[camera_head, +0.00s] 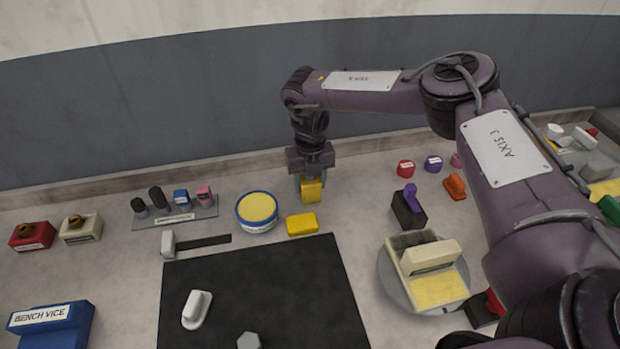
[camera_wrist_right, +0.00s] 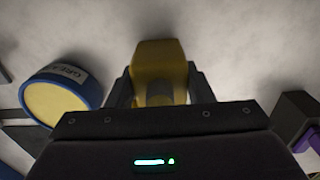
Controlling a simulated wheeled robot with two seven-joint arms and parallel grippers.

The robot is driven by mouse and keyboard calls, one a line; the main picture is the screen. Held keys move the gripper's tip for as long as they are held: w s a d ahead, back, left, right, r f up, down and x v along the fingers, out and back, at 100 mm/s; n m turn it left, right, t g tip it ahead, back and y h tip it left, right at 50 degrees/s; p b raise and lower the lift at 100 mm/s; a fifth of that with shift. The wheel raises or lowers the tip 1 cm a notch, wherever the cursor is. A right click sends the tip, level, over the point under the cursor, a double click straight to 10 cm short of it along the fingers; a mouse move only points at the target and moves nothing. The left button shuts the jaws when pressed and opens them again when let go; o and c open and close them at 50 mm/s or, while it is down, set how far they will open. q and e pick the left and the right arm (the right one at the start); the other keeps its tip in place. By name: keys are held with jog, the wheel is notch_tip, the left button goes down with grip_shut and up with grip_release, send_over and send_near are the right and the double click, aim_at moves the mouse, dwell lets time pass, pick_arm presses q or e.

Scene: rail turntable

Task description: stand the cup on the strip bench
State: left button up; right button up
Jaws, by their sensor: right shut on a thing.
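My right gripper (camera_head: 310,180) points down above the back of the bench and is shut on a yellow block-like thing (camera_head: 311,190). In the right wrist view this yellow thing (camera_wrist_right: 160,68) sits between the two fingers, with a grey round part in front of it. I cannot tell whether it touches the surface. No thing is clearly a cup; a small white rounded thing (camera_head: 554,131) at the far right may be one. No label names the strip bench; the pale grey worktop (camera_head: 345,215) lies under the gripper. My left gripper is not in view.
A yellow block (camera_head: 302,224) lies just in front of the gripper. A blue-rimmed round tin (camera_head: 257,211) stands left of it. A black mat (camera_head: 260,290) fills the front middle. A cream holder (camera_head: 430,262) sits on a round grey plate at right. A wall rises behind.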

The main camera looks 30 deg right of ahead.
jog(key=shift+f, duration=0.15)
jog(key=o, duration=1.1)
jog(key=shift+c, duration=0.2)
jog(key=shift+r, duration=0.45)
notch_tip(320, 180, up, 8)
jog(key=b, duration=0.2)
jog(key=shift+r+b, duration=0.15)
jog(key=shift+b, duration=0.2)
jog(key=shift+r, duration=1.65)
